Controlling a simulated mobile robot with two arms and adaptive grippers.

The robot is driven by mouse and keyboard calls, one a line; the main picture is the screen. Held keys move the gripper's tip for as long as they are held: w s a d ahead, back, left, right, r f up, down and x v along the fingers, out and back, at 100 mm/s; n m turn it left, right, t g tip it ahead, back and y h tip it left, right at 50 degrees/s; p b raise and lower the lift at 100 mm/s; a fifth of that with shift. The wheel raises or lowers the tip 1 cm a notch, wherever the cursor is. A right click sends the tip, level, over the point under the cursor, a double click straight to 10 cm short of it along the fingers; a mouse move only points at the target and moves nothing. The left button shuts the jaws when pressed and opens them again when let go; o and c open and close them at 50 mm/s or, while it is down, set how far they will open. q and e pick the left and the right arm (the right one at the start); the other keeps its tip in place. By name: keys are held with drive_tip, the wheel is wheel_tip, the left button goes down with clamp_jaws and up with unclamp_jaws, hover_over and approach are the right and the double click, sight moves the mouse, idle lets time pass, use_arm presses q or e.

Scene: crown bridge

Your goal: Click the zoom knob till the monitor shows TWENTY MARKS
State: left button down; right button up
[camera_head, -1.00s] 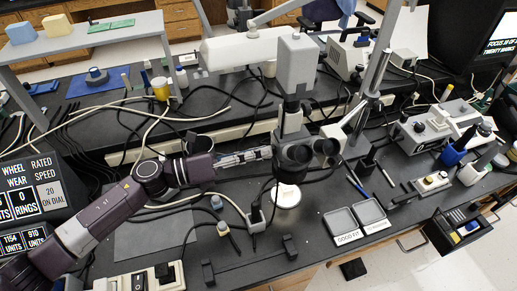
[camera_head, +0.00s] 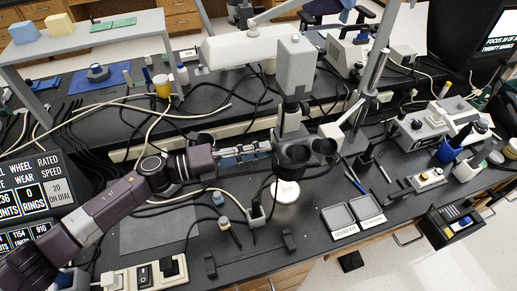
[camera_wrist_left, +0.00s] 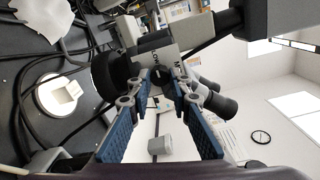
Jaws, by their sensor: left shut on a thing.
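The microscope (camera_head: 290,120) stands at the middle of the bench, with its eyepieces toward the front. My left gripper (camera_head: 268,148) reaches in from the left and touches the microscope's side. In the left wrist view its two blue-padded fingers (camera_wrist_left: 162,90) close around the dark zoom knob (camera_wrist_left: 161,76) on the microscope's grey body. The fingers hide part of the knob. The monitor (camera_head: 497,35) at the top right shows a line beginning FOCUS, with TWENTY MARKS below; its right side is cut off. My right gripper is not in view.
A white round dish (camera_head: 286,191) lies below the eyepieces. Cables cross the bench behind my left arm. A readout panel (camera_head: 38,187) stands at the left.

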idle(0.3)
use_arm(q)
drive_tip(key=c, duration=1.8)
unclamp_jaws()
drive_tip(key=shift+o, duration=0.2)
drive_tip(key=shift+a, duration=0.1)
drive_tip(key=v, duration=1.1)
drive_tip(key=shift+s+a, duration=0.15)
drive_tip(key=shift+a, duration=0.2)
